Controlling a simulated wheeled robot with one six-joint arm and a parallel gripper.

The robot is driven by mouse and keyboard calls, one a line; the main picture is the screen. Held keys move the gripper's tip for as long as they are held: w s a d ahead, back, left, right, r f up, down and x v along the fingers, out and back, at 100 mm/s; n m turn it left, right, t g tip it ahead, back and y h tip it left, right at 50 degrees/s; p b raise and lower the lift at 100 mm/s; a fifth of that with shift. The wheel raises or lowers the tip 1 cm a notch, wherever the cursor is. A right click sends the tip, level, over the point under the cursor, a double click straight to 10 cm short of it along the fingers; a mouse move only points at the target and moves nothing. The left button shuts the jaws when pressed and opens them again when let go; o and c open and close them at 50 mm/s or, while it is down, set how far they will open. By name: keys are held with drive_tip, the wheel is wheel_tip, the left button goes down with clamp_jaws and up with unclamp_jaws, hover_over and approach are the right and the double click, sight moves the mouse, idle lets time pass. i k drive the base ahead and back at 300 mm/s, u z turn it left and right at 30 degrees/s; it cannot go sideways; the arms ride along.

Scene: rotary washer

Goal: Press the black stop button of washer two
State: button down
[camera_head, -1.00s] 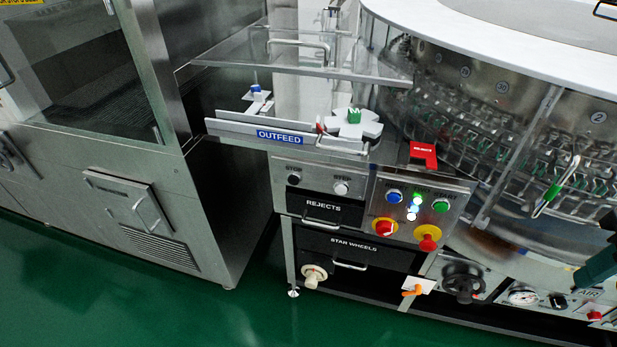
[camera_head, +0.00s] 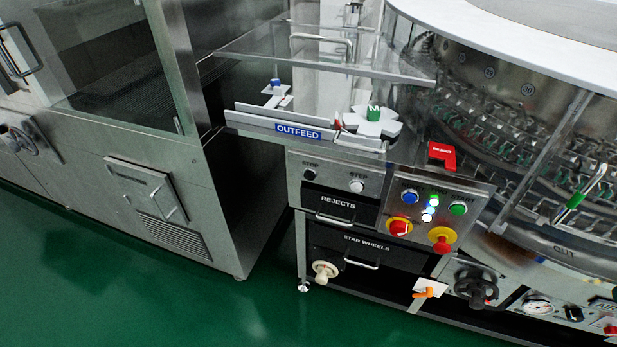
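The black stop button (camera_head: 310,174) sits on a small steel panel under the OUTFEED sign, below the label STOP. A white button (camera_head: 356,186) labelled STEP is to its right on the same panel. The washer (camera_head: 500,190) is the round steel machine at the right, behind clear guards. I cannot read which washer number it is. My gripper is not in view.
A sloped panel (camera_head: 472,193) to the right carries blue and green buttons, lit lamps and red-on-yellow knobs. REJECTS (camera_head: 337,201) and STAR WHEELS drawers lie below. A steel cabinet (camera_head: 110,150) stands left. Green floor (camera_head: 130,300) is open in front.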

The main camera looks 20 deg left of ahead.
sight(308, 175)
drive_tip(key=u, duration=3)
drive_tip(key=i, duration=0.8)
drive_tip(key=z, duration=2.4)
